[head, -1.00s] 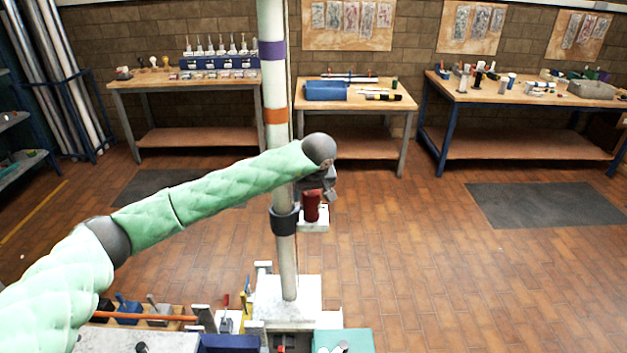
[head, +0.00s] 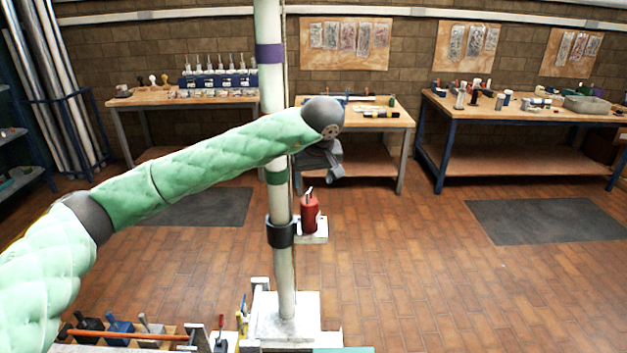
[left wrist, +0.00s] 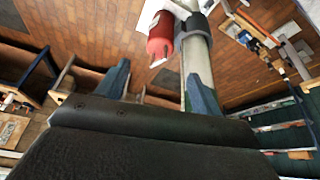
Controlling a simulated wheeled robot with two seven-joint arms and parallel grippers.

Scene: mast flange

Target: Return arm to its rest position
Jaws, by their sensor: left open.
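My left arm (head: 210,165) reaches in from the left in the head view, and its gripper (head: 318,165) hangs beside the pale mast (head: 284,245), above a red cylinder (head: 310,214). In the left wrist view the two fingers of the gripper (left wrist: 160,88) stand wide apart with nothing between them. The red cylinder stands upright on a small white bracket (head: 318,238) at a black collar (head: 281,234) around the mast. It also shows in the left wrist view (left wrist: 161,36), beyond the fingertips and apart from them. My right gripper is in neither view.
The mast rises from a white base block (head: 300,318). A wooden tray of tools (head: 168,330) lies at the lower left. Workbenches (head: 524,112) line the back wall. The floor right of the mast is open, with a dark mat (head: 545,225).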

